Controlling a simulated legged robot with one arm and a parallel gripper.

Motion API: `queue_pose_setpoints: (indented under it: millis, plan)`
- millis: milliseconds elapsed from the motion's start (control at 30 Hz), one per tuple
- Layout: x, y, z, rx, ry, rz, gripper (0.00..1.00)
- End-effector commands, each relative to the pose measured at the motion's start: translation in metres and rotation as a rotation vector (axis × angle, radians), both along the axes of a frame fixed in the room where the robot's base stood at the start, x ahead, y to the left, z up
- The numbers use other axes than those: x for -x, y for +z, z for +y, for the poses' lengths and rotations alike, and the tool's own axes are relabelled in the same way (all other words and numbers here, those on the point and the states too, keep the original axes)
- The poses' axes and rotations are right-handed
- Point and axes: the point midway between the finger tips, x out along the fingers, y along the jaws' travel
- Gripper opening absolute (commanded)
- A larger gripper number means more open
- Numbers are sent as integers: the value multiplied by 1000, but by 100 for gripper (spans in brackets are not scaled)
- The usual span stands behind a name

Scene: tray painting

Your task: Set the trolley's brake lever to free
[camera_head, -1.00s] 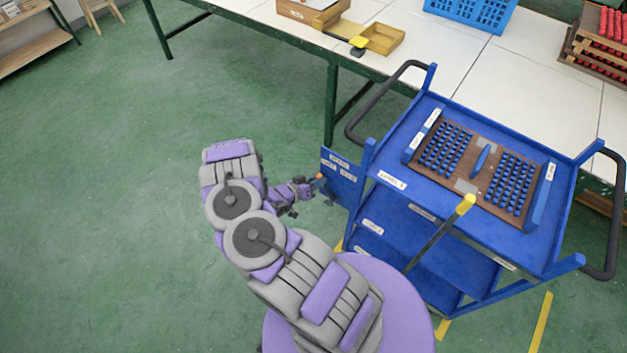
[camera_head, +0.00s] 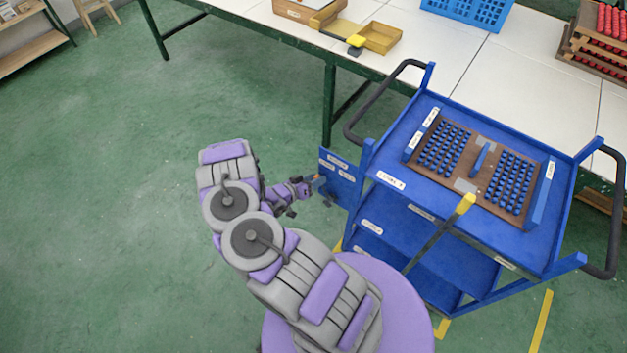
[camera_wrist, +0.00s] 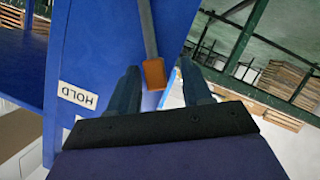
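The blue trolley (camera_head: 400,190) stands right of my arm. A blue plate (camera_head: 340,180) with white labels is on its left side; the labels are too small to read in the head view. In the wrist view the brake lever is a grey bar with an orange tip (camera_wrist: 154,73), in front of the blue plate (camera_wrist: 100,55). A label reading HOLD (camera_wrist: 77,96) appears upside down left of the tip. My gripper (camera_wrist: 161,77) is open, its fingers either side of the orange tip; contact cannot be told. My gripper (camera_head: 313,186) is beside the plate in the head view.
A black bar with a yellow end (camera_head: 465,204) rises at the trolley's front. A rack of blue pieces (camera_head: 468,186) lies on the trolley's top. A white-topped table (camera_head: 500,65) stands behind. Green floor (camera_head: 110,200) is clear on the left.

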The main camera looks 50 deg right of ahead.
Motion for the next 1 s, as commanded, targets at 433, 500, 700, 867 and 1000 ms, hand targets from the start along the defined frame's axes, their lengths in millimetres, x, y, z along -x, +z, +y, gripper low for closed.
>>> queue_pose_setpoints:
  millis: [433,500,700,867,1000]
  plan:
    - [-5,14,40,-3,3,2,49]
    - [-7,19,55,-3,3,2,49]
    - [-14,34,97,-1,4,-1,49]
    - [-18,44,127,-1,4,1,49]
    - [-21,51,147,-2,3,1,49]
